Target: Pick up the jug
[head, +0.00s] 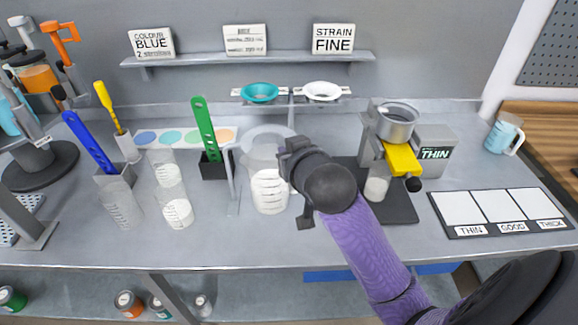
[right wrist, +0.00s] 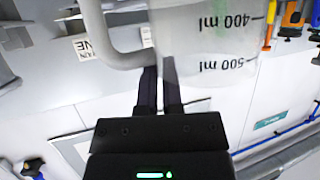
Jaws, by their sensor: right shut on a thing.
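A clear jug (head: 268,192) with measuring marks is at the middle of the bench in the head view. In the right wrist view the jug (right wrist: 205,45) fills the upper middle, with its 400 ml and 500 ml marks showing. My right gripper (head: 290,168) is at the jug's right side. In the right wrist view my right gripper (right wrist: 160,88) has its fingers shut on the jug's pale handle (right wrist: 105,45). The gripper hides part of the jug in the head view. I cannot tell whether the jug touches the bench. My left gripper is not in view.
Clear beakers (head: 177,213) stand left of the jug. A green strip in a black holder (head: 213,168) is close by. A machine with a yellow part (head: 402,158) stands right of it. A jug of blue liquid (head: 503,134) is far right. A shelf (head: 250,58) runs behind.

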